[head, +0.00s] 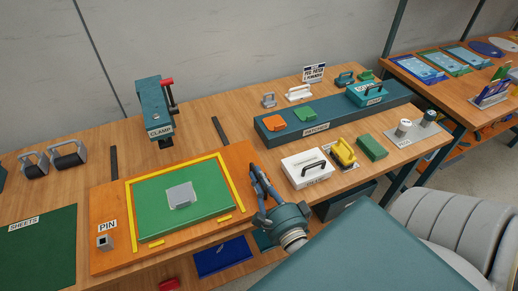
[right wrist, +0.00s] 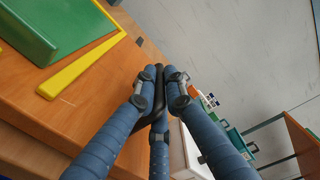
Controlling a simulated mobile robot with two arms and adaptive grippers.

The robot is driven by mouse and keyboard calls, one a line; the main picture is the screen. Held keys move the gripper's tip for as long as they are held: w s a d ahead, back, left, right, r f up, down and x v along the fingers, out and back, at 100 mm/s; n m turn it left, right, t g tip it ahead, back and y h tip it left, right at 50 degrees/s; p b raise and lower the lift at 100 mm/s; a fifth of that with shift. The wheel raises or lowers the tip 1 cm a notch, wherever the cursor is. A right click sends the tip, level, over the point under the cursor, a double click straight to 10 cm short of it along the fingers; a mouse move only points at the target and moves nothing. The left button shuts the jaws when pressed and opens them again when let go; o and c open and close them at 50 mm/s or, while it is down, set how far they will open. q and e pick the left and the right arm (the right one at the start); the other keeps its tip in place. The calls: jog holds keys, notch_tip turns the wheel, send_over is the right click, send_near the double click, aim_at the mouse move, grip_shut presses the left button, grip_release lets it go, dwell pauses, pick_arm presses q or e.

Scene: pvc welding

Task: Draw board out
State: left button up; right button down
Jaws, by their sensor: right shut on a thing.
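The orange board (head: 108,262) lies on the wooden bench at the front. It bears a yellow frame (head: 132,200) around a green panel (head: 160,210) with a grey block on it. My right gripper (head: 257,180) is at the board's right edge. In the right wrist view the fingers (right wrist: 160,82) are closed around a dark bar-like handle (right wrist: 158,76) beside the orange board (right wrist: 90,105). The fingers hide part of the handle, so I cannot see how it is fixed. My left gripper is not in view.
A teal clamp (head: 154,108) stands behind the board, between two dark strips (head: 113,163) on the bench. A white box (head: 308,170) with a black handle is right of my gripper.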

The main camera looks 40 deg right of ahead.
jog(key=shift+a+f, duration=0.1)
jog(key=shift+a, duration=0.05)
jog(key=c, duration=1.8)
grip_release()
jog(key=shift+s, duration=0.15)
jog(key=shift+c, duration=0.2)
jog(key=shift+s+a+r, duration=0.1)
jog(key=shift+s+r, duration=0.05)
jog(key=shift+r, duration=0.05)
jog(key=shift+f, duration=0.1)
jog(key=v, duration=1.2)
jog(key=shift+s, duration=0.1)
